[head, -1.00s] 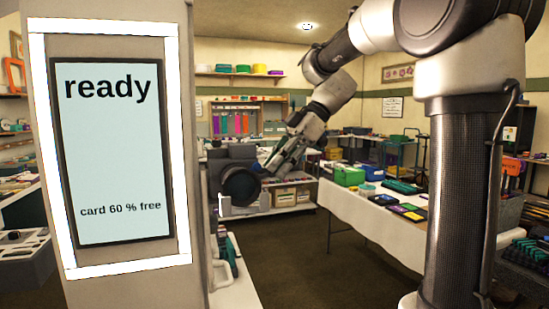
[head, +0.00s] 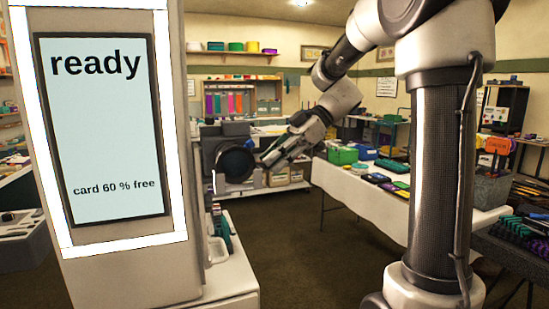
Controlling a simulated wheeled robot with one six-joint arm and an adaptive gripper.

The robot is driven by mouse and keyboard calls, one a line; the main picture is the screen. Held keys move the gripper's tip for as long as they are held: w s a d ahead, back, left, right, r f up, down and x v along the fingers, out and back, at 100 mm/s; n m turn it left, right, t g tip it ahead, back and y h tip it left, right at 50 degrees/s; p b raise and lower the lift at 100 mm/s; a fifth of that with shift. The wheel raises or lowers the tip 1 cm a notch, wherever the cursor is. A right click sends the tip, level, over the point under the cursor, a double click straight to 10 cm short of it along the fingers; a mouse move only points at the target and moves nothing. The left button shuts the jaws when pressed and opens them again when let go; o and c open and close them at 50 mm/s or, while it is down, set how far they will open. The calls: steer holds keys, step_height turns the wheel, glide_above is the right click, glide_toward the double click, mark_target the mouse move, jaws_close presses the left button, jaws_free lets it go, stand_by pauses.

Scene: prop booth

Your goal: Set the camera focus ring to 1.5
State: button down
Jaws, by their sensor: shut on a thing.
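The dark camera (head: 224,133) stands left of centre, behind the screen pillar, with its big round lens (head: 236,165) facing me. The focus ring is not clearly distinguishable on the lens barrel, and no scale or number on it can be read. My gripper (head: 264,161) reaches in from the right, its fingers at the right side of the lens. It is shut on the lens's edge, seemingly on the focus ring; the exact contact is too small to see.
A lit screen (head: 104,125) on the left pillar reads "ready" and "card 60 % free". A white-covered table (head: 345,194) with boxes and trays stands to the right. Dark crates (head: 510,238) are at the lower right. The floor between is clear.

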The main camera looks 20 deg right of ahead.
steer(key=shift+d+f, duration=0.15)
steer(key=c, duration=1.4)
jaws_free()
steer(key=shift+c, duration=0.2)
steer(key=v, duration=1.2)
